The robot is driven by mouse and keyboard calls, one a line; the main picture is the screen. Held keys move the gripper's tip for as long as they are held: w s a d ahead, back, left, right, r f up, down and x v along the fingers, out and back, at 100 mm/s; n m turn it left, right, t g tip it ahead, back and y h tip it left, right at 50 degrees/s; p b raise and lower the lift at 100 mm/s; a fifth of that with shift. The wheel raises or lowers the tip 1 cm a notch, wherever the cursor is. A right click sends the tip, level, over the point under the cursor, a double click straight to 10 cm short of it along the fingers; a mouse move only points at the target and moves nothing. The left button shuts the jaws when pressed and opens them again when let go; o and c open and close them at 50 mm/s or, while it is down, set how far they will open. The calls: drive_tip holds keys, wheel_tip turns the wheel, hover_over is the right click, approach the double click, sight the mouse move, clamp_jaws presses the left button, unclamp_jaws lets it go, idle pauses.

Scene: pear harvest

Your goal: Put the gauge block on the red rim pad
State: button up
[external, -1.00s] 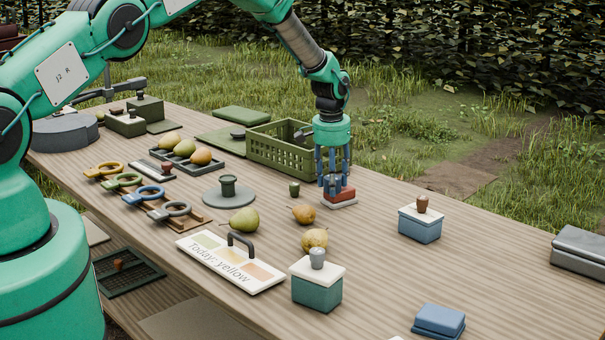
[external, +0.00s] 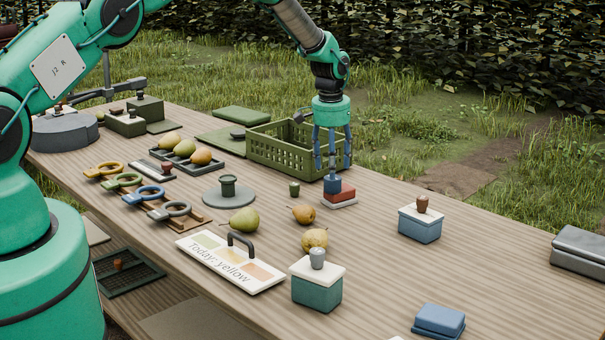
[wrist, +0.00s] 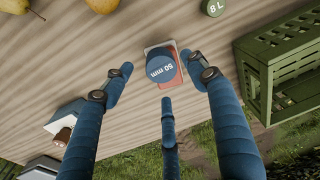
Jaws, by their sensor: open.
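The gauge block (external: 333,186) is blue. In the wrist view the gauge block (wrist: 162,68) shows a round top marked "50 mm". It appears to rest upright on the red pad (external: 342,196), which has a pale base. The red pad also shows in the wrist view (wrist: 170,103), partly hidden under the block. The block sits off toward one side of the pad. My gripper (external: 333,165) is open and empty just above the block. Its fingers in the wrist view (wrist: 161,78) stand apart around the block, with no visible hold on it.
A green crate (external: 290,160) stands just behind the pad. Pears (external: 303,214) lie in front and to the left. A white-topped blue box (external: 420,226) stands to the right. A small dark green cylinder (external: 294,189) is left of the pad. Bare table lies right of the pad.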

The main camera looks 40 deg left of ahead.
wheel_tip(320, 180, up, 7)
drive_tip(key=shift+s, duration=0.3)
drive_tip(key=shift+d, duration=0.1)
idle(0.7)
